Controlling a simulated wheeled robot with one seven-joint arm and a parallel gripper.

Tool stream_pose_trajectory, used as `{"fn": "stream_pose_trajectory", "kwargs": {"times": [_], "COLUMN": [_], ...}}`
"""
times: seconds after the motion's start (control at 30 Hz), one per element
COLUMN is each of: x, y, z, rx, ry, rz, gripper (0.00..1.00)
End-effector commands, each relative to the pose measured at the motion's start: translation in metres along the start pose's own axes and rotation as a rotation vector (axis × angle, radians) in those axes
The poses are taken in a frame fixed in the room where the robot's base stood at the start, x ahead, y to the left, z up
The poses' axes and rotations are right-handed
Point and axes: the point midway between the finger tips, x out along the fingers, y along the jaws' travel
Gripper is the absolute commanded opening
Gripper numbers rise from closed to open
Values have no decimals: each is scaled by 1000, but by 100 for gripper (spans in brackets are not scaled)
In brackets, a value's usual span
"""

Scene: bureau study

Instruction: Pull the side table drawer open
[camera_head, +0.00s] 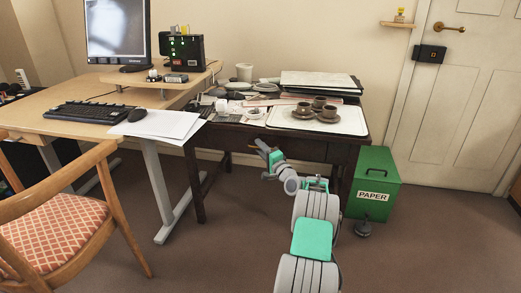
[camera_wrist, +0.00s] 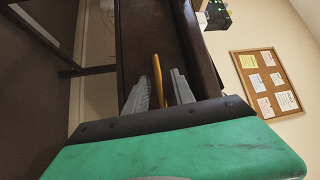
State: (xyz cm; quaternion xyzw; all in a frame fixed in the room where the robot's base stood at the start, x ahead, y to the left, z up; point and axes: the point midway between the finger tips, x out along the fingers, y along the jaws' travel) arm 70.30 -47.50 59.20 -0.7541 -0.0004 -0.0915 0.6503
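The dark wooden side table (camera_head: 347,148) stands against the wall, right of the desk. Its drawer front (camera_head: 300,147) faces me and looks flush with the frame; my arm hides part of it. In the wrist view the dark drawer front (camera_wrist: 150,35) lies just beyond the fingers. A slim brass-coloured handle (camera_wrist: 157,78) shows between the two grey fingertips. My gripper (camera_head: 262,147) is at the drawer front; in the wrist view it (camera_wrist: 160,92) is open with a finger on each side of the handle. A gap shows at the right finger; contact at the left is unclear.
A white tray (camera_head: 350,122) with brown cups, papers and small items covers the tabletop. A green paper bin (camera_head: 374,183) stands right of the table. The desk (camera_head: 60,97) and a wooden chair (camera_head: 60,215) are at left. The carpet before the table is clear around my arm.

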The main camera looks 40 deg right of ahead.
Motion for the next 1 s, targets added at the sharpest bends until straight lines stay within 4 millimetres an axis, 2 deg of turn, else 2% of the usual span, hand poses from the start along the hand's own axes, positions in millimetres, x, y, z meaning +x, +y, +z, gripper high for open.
{"fn": "stream_pose_trajectory", "kwargs": {"times": [0.07,0.33,1.0], "x": [0,0,0], "y": [0,0,0], "z": [0,0,0], "rx": [0,0,0], "ry": [0,0,-1], "rz": [0,1,1], "gripper": [23,1,0]}}
